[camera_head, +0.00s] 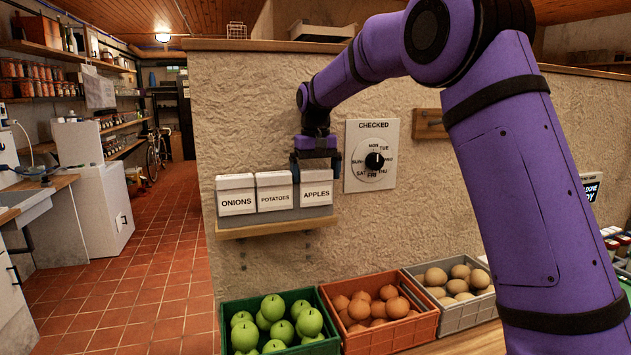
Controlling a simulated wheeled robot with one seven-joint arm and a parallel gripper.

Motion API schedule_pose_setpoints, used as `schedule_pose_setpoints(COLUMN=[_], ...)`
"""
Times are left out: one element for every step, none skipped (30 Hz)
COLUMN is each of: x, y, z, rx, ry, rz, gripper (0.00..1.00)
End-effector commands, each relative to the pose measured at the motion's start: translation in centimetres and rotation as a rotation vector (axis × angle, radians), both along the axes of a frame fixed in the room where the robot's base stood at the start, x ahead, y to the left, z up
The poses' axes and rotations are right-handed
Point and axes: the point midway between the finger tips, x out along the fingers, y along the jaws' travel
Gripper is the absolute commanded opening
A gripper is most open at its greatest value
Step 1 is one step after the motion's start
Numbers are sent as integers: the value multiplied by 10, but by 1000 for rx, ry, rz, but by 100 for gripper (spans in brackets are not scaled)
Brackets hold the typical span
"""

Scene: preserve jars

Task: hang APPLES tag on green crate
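The white APPLES tag (316,195) stands upright at the right end of a small wall rack, beside the POTATOES tag (274,197) and the ONIONS tag (236,201). My gripper (315,165) points down at the top of the APPLES tag, with its dark fingers near the tag's left and right upper edges. I cannot tell whether the fingers press on the tag or stand apart from it. The green crate (232,306) is below the rack, filled with green apples (272,307). No tag shows on its visible parts; its front is cut off by the frame.
The rack's wooden ledge (275,229) juts from the rough wall. An orange crate (385,335) of onions and a grey crate (465,314) of potatoes stand right of the green crate. A CHECKED dial (373,130) is on the wall close right of my gripper.

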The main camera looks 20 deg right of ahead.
Motion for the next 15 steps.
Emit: schedule_pose_setpoints(x=[0,0,0,0,0,0,0,0,0,0,0,0,0,0,0], y=[0,0,0,0,0,0,0,0,0,0,0,0,0,0,0], z=[1,1,1,1,2,2,2,2,2,2,2,3,3,4,5], rx=[0,0,1,1,1,1,1,1,1,1,1,1,1,1,1], ry=[-1,-2,-2,-2,-3,-3,-3,-4,-4,-4,-4,-5,-5,-5,-5], rz=[0,0,0,0,0,0,0,0,0,0,0,0,0,0,0], gripper=[91,84,75,68,68,68,68,68,68,68,68,68,68,68,68])
